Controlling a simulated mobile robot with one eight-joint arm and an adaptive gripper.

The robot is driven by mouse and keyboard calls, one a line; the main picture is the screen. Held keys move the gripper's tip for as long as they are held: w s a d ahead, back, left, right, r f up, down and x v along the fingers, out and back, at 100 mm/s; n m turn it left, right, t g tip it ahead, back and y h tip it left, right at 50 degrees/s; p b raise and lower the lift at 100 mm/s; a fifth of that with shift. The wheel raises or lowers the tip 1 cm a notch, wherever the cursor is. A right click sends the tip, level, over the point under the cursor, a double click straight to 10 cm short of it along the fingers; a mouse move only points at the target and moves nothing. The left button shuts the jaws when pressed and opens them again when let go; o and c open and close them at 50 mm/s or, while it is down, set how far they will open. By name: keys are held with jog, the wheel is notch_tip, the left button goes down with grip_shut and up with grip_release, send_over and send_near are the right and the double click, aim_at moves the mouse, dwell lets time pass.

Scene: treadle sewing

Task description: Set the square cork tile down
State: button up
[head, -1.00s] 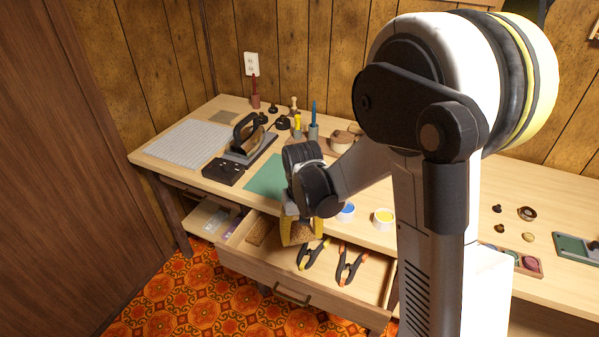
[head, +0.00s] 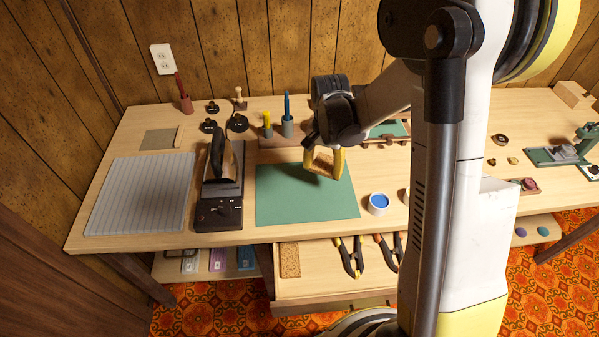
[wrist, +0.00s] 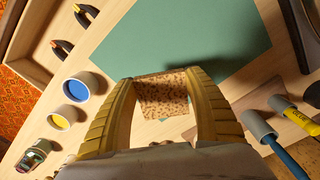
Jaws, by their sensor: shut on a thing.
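The square cork tile (wrist: 163,97) is speckled brown and sits between the two yellow fingers of my gripper (wrist: 158,85) in the wrist view. My gripper is shut on it. In the head view my gripper (head: 323,172) with the tile (head: 322,160) is over the far right part of the green mat (head: 290,203). The fingers hide part of the tile. I cannot tell how high it is above the mat.
The mat's front and left look clear.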

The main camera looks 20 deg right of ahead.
jog(key=d+r+m+p, duration=0.1)
jog(key=m, duration=0.1)
jog(key=w+d+r+m+p, duration=0.1)
jog(key=d+r+m+p, duration=0.1)
jog(key=d+m, duration=0.1)
jog(key=shift+w+d+m, duration=0.1)
jog(key=shift+w+m, duration=0.2)
jog(key=shift+w, duration=0.05)
jog(key=shift+w+d+m, duration=0.15)
jog(key=shift+d+m, duration=0.1)
jog(key=shift+m, duration=0.25)
jog(key=shift+f+m, duration=0.1)
jog(key=shift+m, duration=0.2)
jog(key=b, duration=0.4)
send_over(299, 192)
notch_tip(299, 192, down, 7)
jog(key=shift+a+f, duration=0.1)
jog(key=shift+f+b, duration=0.75)
jog(key=shift+f, duration=1.05)
jog(key=shift+f, duration=0.25)
jog(key=o, duration=0.9)
jog(key=shift+o, duration=0.2)
jog(key=shift+r, duration=0.1)
